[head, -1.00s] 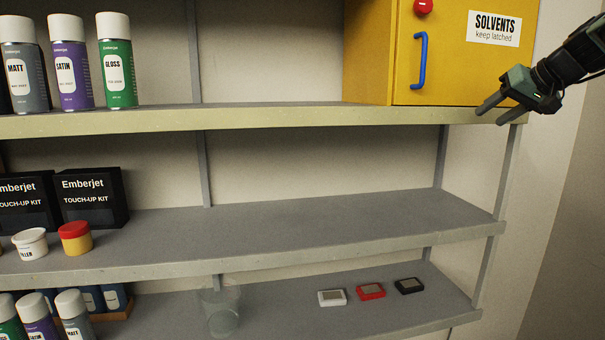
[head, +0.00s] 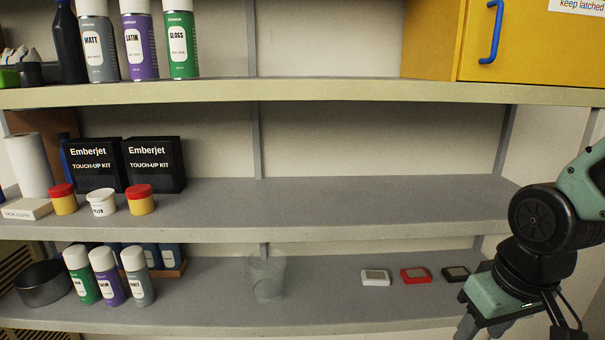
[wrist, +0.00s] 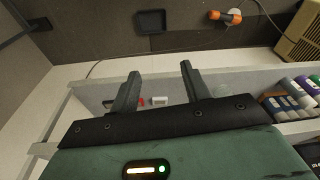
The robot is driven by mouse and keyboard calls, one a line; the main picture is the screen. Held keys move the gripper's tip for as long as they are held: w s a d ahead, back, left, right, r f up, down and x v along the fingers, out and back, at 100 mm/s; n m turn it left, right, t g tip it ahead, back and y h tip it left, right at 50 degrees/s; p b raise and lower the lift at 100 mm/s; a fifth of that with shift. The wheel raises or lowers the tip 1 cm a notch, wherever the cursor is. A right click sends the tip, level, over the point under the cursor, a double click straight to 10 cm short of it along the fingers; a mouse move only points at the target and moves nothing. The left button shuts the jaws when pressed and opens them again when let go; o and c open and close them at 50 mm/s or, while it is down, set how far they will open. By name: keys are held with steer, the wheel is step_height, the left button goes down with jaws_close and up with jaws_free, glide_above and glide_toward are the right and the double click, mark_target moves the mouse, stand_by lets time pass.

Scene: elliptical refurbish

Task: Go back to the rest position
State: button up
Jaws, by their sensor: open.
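My gripper (head: 468,328) is at the lower right of the head view, in front of the bottom shelf's right end and pointing down. Its fingertips lie at or past the lower edge there. In the wrist view my gripper (wrist: 158,82) shows two dark fingers spread apart with nothing held between them. Beyond the fingers are the shelf edge and the floor. The yellow solvents cabinet (head: 430,40) stands on the top shelf at the right, its door closed, with a blue handle (head: 492,32).
White (head: 375,278), red (head: 415,275) and black (head: 455,273) small blocks lie on the bottom shelf, close to my gripper. A clear cup (head: 267,278) stands left of them. Spray cans (head: 107,277) stand farther left. The middle shelf (head: 350,205) is bare at its right.

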steer(key=s+a+n+g+b, duration=0.1)
steer(key=s+a+n, duration=0.4)
steer(key=s+a, duration=0.6)
steer(key=shift+a+n+g, duration=0.3)
steer(key=shift+a+g, duration=0.05)
steer(key=shift+g, duration=0.15)
steer(key=shift+s, duration=0.1)
stand_by(1.2)
